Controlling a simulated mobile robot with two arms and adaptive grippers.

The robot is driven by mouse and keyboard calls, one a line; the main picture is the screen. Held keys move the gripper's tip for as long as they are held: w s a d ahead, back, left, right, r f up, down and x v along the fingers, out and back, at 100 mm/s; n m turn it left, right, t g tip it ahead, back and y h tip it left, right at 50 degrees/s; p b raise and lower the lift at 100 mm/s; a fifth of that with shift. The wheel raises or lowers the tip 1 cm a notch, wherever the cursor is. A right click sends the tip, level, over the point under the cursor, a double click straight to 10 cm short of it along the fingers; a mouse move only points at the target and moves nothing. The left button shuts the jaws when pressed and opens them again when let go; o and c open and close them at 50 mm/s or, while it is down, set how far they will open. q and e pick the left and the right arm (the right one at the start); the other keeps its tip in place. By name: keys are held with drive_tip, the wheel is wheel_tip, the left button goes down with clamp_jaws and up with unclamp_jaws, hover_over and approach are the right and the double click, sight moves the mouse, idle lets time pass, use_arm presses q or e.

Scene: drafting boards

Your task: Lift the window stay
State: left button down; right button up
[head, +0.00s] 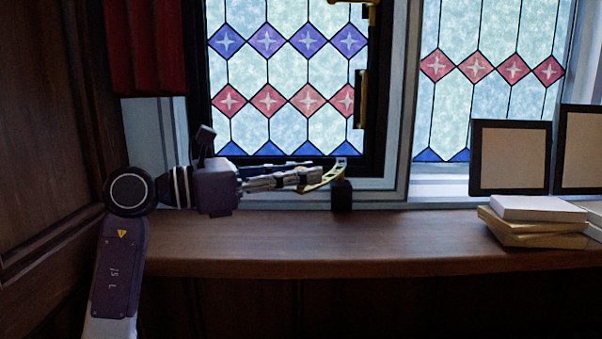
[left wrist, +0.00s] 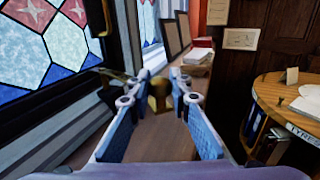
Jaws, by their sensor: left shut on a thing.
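The window stay (head: 331,174) is a thin, curved brass bar at the bottom of the left window's dark frame. It slopes up to the right above a small black block (head: 342,196) on the sill. My left gripper (head: 318,176) reaches in from the left, roughly level, and is shut on the stay near its lower left end. In the left wrist view a brass end of the stay (left wrist: 158,91) shows between the two fingertips (left wrist: 153,88). The fingers hide part of the bar. My right gripper is in neither view.
The wooden sill (head: 300,240) is bare below my left arm. Books (head: 530,225) and dark-framed panels (head: 511,157) stand on the right. The stained-glass window (head: 285,75) is close behind the gripper. A round-edged desk (left wrist: 285,100) shows at right in the wrist view.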

use_arm(q)
drive_tip(key=shift+r, duration=0.15)
drive_tip(key=w+r+n+g+y+p, duration=0.1)
drive_tip(key=w+r+n+p, duration=0.2)
drive_tip(key=r+p, duration=0.6)
drive_tip(key=shift+w+n+p, duration=0.2)
drive_tip(key=shift+n+p, duration=0.5)
drive_tip(key=shift+p, duration=0.6)
drive_tip(key=c, duration=1.8)
unclamp_jaws()
drive_tip(key=shift+a, duration=0.1)
wheel_tip(320, 180, up, 10)
